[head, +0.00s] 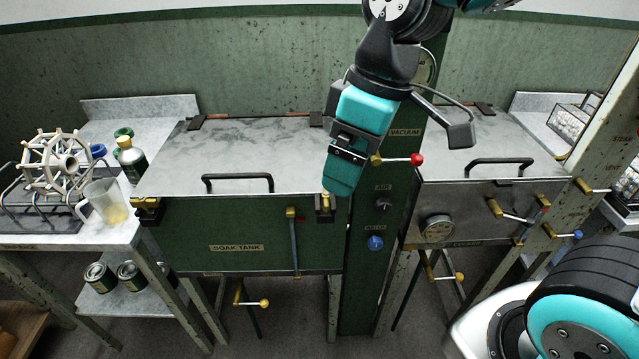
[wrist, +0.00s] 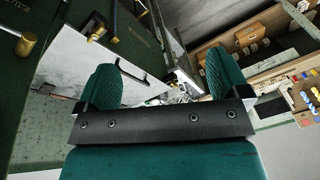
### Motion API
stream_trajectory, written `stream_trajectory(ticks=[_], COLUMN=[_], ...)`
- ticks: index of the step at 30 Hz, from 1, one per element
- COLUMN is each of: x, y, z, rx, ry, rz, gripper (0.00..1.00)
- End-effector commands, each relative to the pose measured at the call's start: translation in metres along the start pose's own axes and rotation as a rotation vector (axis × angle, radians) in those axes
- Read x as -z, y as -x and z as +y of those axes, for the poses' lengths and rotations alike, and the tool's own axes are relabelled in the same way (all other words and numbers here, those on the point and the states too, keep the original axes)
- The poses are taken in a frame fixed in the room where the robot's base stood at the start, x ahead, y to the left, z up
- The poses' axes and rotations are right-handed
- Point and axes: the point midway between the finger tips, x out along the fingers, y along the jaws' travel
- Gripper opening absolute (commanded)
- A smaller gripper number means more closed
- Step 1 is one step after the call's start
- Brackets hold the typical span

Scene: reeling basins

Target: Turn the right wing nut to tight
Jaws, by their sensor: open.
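The soak tank (head: 262,237) is a green box with a grey metal lid (head: 240,160) and a black handle. At its front right corner is a small brass and dark fastening, the right wing nut (head: 325,204), partly hidden beside my gripper. A similar left wing nut (head: 148,208) sits at the front left corner. My gripper (head: 338,188) hangs pointing down just above and right of the right wing nut; I cannot tell if they touch. In the wrist view its two green fingers (wrist: 162,80) are apart with nothing held between them. The wing nut's angle is too small to tell.
A green column (head: 372,262) with knobs and a red-tipped lever (head: 416,160) stands right beside my gripper. A blue-handled valve lever (head: 294,240) hangs on the tank front. A second metal tank (head: 470,208) stands to the right. A bench with a beaker (head: 108,205) is at left.

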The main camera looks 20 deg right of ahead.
Motion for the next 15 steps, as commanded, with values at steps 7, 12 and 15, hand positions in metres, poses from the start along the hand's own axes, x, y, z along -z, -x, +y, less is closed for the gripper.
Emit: stream_trajectory(ticks=[7,12,15], x=[0.069,0.085,0.086], y=[-0.021,-0.034,-0.042], z=[0.101,0.134,0.14], rx=[-0.085,-0.097,-0.097], ry=[0.32,0.428,0.446], rz=[-0.156,-0.214,-0.224], gripper=[0.94,0.94,0.94])
